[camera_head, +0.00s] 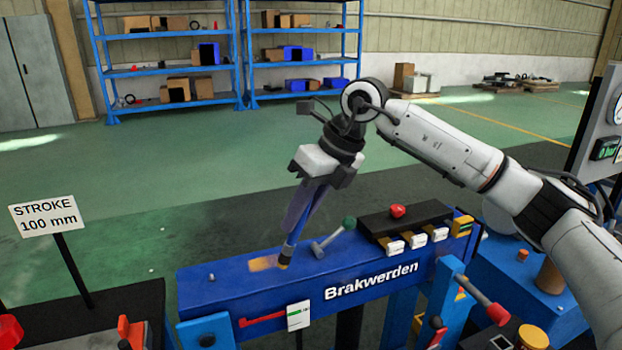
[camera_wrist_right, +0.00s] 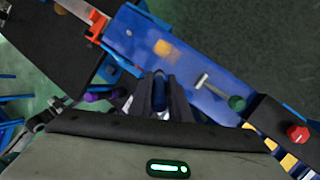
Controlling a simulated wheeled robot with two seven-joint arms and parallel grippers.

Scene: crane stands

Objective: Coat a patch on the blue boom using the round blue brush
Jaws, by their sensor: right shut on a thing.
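The blue boom (camera_head: 225,287) runs across the front of the head view, marked "Brakwerden". A tan patch (camera_head: 264,263) lies on its top face towards the left; it also shows in the right wrist view (camera_wrist_right: 165,48). My right gripper (camera_head: 305,205) points down over the boom and is shut on the round blue brush (camera_head: 291,243). The brush's dark and tan tip is low at the right end of the patch; I cannot tell if it touches. In the right wrist view the brush (camera_wrist_right: 159,95) sits between the fingers. My left gripper is not in view.
A hammer-like tool with a green knob (camera_head: 349,223) lies on the boom right of the brush. A black box with a red button (camera_head: 397,211) stands further right. A "STROKE 100 mm" sign (camera_head: 44,215) stands at left. Blue shelves (camera_head: 170,70) stand far back.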

